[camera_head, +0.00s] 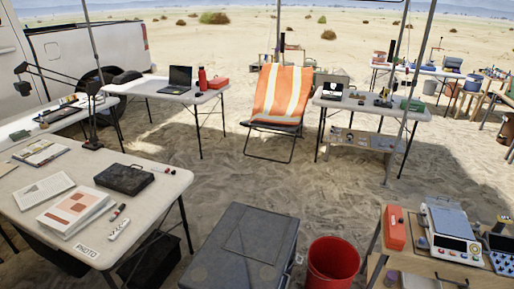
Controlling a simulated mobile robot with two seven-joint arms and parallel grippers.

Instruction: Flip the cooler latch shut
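A dark grey box with a flat lid, which looks like the cooler (262,222), stands on the sand at the bottom middle. Its lower part is cut off by the picture's bottom edge. The lid looks down on the box. A small pale piece, possibly the latch (299,259), shows at its right side; it is too small to tell whether it is open or shut. Neither of my grippers is in view.
A red bucket (332,265) stands just right of the cooler. A white table (150,213) with papers and a black case is at left. A wooden table (428,268) with a scale is at right. Open sand lies beyond the cooler, before an orange-draped chair (283,92).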

